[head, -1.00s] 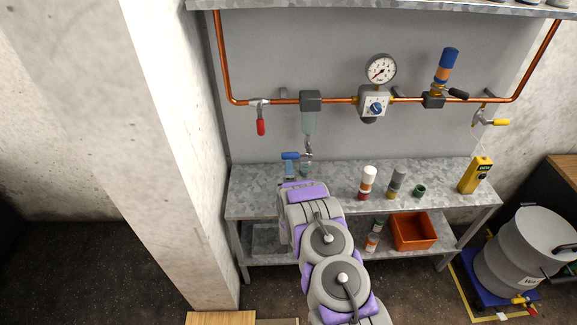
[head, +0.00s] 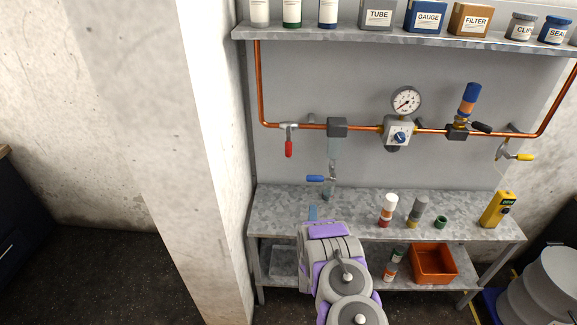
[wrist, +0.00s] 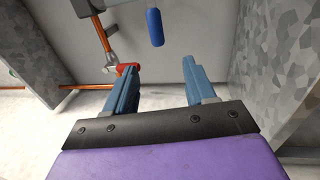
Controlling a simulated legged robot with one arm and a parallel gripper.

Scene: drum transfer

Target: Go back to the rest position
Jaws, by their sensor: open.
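My gripper (wrist: 160,88) is open in the wrist view, with two blue fingers apart and nothing between them. In the head view my arm covers most of it; only a bit of blue finger (head: 312,212) shows above the purple wrist, over the left part of the metal bench (head: 275,205). The drain valve with a blue handle (head: 315,179) hangs under the clear filter bowl on the copper pipe (head: 355,129), beyond the fingers. The blue handle also shows in the wrist view (wrist: 154,27), apart from the fingers.
Bottles (head: 388,211), a green cap (head: 440,222) and a yellow meter (head: 497,209) stand on the bench's right half. An orange bin (head: 433,264) sits on the lower shelf. A grey drum (head: 545,290) stands at right. A concrete pillar (head: 185,150) rises at left.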

